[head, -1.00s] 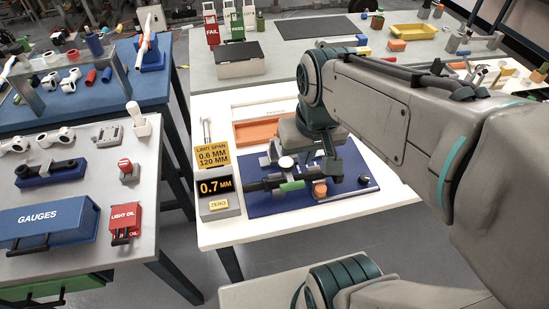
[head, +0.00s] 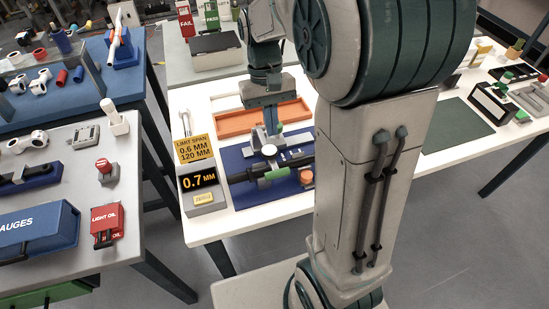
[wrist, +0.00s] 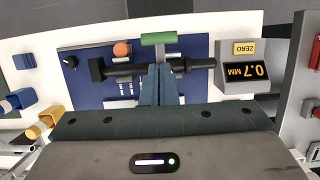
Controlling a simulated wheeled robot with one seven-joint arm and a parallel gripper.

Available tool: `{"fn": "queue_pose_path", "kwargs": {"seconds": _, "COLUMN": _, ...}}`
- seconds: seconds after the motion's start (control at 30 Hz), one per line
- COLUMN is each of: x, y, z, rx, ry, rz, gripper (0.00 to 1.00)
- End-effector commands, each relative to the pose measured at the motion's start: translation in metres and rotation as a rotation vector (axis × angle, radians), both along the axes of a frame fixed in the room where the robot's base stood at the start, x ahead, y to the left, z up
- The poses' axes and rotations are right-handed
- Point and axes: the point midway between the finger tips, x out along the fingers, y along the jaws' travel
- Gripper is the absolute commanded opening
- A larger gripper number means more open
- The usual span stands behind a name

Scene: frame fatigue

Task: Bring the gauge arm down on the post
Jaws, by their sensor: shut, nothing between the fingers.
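A dark post (head: 244,176) lies across a blue fixture board (head: 237,195); it also shows in the wrist view (wrist: 120,71). A green bar (head: 277,173) sits at the middle of the post, on its front side, and it shows in the wrist view (wrist: 166,38). A round white dial (head: 269,150) is just behind it; which part is the gauge arm is hard to tell. My gripper (head: 270,132) points down behind the dial. In the wrist view its shut, empty fingers (wrist: 159,70) overlap the post near the green bar; I cannot tell whether they touch.
A display (head: 202,184) reads 0.7 MM, beside a yellow sign (head: 194,148) giving limits 0.6 MM and 120 MM. An orange knob (head: 306,177) stands at the board's right. An orange tray (head: 232,124) lies behind the board. My arm blocks the table's middle right.

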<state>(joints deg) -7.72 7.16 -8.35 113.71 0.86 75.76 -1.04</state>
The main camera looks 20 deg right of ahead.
Motion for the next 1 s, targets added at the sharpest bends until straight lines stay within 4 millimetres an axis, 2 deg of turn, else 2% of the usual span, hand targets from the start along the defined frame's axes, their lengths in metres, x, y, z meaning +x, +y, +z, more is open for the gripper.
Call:
{"fn": "queue_pose_path", "kwargs": {"seconds": 0.2, "x": -0.015, "y": 0.0, "z": -0.047, "rx": 0.0, "ry": 0.005, "rz": 0.0, "gripper": 0.0}}
{"fn": "queue_pose_path", "kwargs": {"seconds": 0.5, "x": -0.027, "y": 0.0, "z": -0.09, "rx": 0.0, "ry": 0.001, "rz": 0.001, "gripper": 0.0}}
{"fn": "queue_pose_path", "kwargs": {"seconds": 0.7, "x": -0.03, "y": 0.0, "z": -0.099, "rx": 0.0, "ry": 0.0, "rz": 0.0, "gripper": 0.0}}
{"fn": "queue_pose_path", "kwargs": {"seconds": 1.0, "x": -0.03, "y": 0.0, "z": -0.099, "rx": 0.0, "ry": -0.001, "rz": 0.0, "gripper": 0.0}}
